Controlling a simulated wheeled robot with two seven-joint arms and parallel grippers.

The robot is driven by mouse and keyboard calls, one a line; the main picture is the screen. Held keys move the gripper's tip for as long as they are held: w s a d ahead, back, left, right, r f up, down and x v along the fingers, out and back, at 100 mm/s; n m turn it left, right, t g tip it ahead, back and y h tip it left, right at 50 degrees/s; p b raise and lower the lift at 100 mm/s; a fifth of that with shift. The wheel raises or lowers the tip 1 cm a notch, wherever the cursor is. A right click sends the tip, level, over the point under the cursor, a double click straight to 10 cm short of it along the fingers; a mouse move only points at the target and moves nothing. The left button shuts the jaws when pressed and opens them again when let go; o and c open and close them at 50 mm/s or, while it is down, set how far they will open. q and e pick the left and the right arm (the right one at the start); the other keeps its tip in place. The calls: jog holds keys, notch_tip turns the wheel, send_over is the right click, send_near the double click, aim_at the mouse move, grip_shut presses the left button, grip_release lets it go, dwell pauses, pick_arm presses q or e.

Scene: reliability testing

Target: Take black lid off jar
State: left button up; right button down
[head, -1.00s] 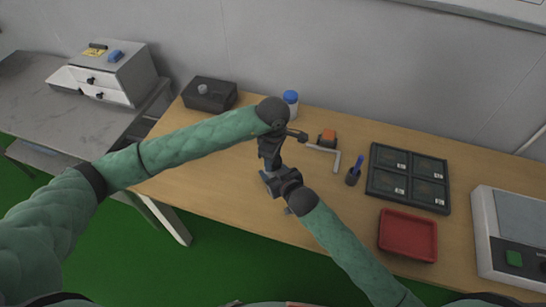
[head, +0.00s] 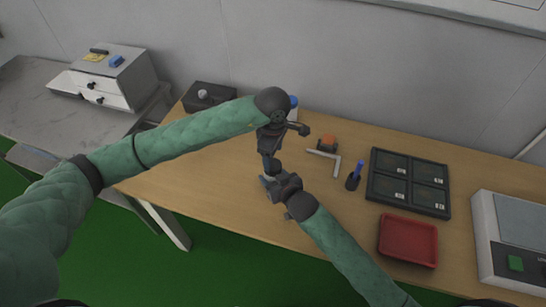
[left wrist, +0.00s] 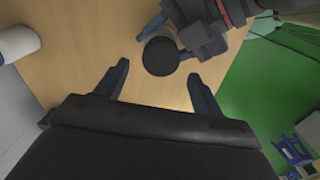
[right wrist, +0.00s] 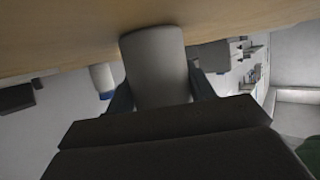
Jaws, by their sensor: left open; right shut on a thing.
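The black lid (left wrist: 160,57) shows from above as a round disc in the left wrist view, on top of the jar. The pale grey jar (right wrist: 156,62) is between the fingers of my right gripper (right wrist: 158,80), which is shut on it. The lid is hidden in the right wrist view. My left gripper (left wrist: 158,74) is open above the lid, its fingers spread to either side; contact cannot be told. In the head view my left gripper (head: 268,168) hangs just above my right one (head: 270,185), and the arms hide the jar.
A blue-capped white bottle (head: 295,102) stands behind my left wrist.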

aim_at(273, 165)
pick_arm(q)
jog(key=r+m, duration=0.2)
jog(key=r, duration=0.1)
jog(key=shift+w+a+r+y, duration=0.15)
jog(key=shift+a+y, duration=0.15)
jog(key=shift+a, duration=0.1)
jog(key=shift+s+d+m, duration=0.25)
jog(key=shift+d+m, duration=0.1)
jog(key=shift+m, duration=0.35)
jog(key=shift+f, duration=4)
jog(key=c, duration=1)
jog(key=n, duration=0.6)
jog(key=shift+n, duration=0.4)
